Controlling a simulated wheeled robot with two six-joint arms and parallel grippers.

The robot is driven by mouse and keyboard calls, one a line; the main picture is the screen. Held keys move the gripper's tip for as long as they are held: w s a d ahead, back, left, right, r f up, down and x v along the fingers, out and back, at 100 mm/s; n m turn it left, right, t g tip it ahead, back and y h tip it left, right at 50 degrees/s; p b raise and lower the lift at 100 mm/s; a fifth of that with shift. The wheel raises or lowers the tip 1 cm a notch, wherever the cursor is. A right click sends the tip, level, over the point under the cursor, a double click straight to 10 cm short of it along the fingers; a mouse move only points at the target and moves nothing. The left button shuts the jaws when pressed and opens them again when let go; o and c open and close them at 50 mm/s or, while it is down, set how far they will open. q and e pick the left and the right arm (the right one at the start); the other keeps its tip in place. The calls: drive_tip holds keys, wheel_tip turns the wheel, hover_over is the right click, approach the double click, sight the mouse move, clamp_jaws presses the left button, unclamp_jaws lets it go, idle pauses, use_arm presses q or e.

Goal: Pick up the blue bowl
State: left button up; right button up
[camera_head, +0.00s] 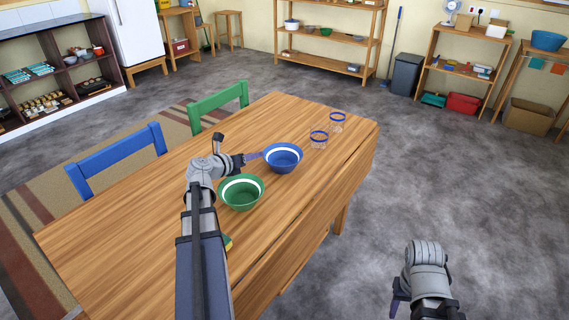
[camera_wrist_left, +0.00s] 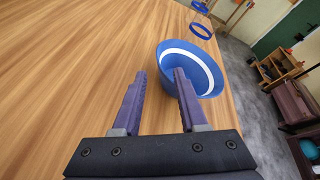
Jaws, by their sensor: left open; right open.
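The blue bowl (camera_head: 283,157) with a white inner band stands upright on the wooden table (camera_head: 120,220). It also shows in the left wrist view (camera_wrist_left: 192,62). My left gripper (camera_head: 256,157) is open and empty, just left of the bowl in the head view. In the wrist view its purple fingers (camera_wrist_left: 159,78) are apart, and the right finger overlaps the bowl's near left side; I cannot tell whether it touches. My right gripper (camera_head: 397,298) hangs over the floor right of the table, open, partly hidden by its wrist.
A green bowl (camera_head: 241,194) stands beside my left arm, near the blue bowl. Two blue-rimmed glasses (camera_head: 318,139) (camera_head: 337,122) stand beyond it. A blue chair (camera_head: 116,158) and a green chair (camera_head: 218,100) line the table's far side. Another blue bowl (camera_head: 548,41) sits on the right shelf.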

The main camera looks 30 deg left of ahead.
sight(266, 151)
use_arm(q)
drive_tip(key=shift+b+x, duration=1.35)
drive_tip(key=shift+x, duration=2.55)
clamp_jaws()
